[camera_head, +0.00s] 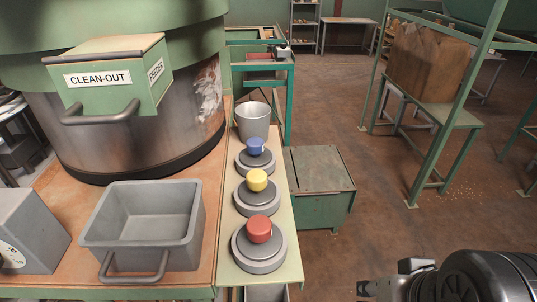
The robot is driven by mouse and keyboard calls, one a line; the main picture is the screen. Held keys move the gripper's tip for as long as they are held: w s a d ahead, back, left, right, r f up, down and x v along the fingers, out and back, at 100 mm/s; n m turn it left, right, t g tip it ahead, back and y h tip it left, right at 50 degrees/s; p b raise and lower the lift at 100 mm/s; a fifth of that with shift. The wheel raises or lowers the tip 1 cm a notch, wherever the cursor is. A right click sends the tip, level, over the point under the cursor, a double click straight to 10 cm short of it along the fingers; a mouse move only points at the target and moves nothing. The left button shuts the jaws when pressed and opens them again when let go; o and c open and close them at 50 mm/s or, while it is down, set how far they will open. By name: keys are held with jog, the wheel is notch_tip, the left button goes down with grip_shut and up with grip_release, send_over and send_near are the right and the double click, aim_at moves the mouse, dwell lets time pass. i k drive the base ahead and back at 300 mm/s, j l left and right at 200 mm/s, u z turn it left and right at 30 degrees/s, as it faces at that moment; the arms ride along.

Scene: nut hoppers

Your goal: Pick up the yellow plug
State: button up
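The yellow plug (257,180) sits upright on a round grey stepped base (256,200) in the middle of a row on a narrow pale ledge. A blue plug (255,146) on a like base stands behind it, and a red plug (259,229) on another base stands in front. My gripper (388,286) shows only in part at the bottom right edge, low and well to the right of the ledge, away from the plugs. Its fingers are mostly cut off, so its opening cannot be told.
A grey cup (253,121) stands behind the blue plug. Left of the ledge are a grey bin with a handle (143,222) and a large green-and-metal hopper labelled CLEAN-OUT (130,140). A green cabinet (319,172) stands right of the ledge. Open floor (380,220) lies beyond.

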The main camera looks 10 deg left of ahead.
aim_at(257, 190)
jog(key=j+u, duration=0.1)
jog(key=u, duration=1)
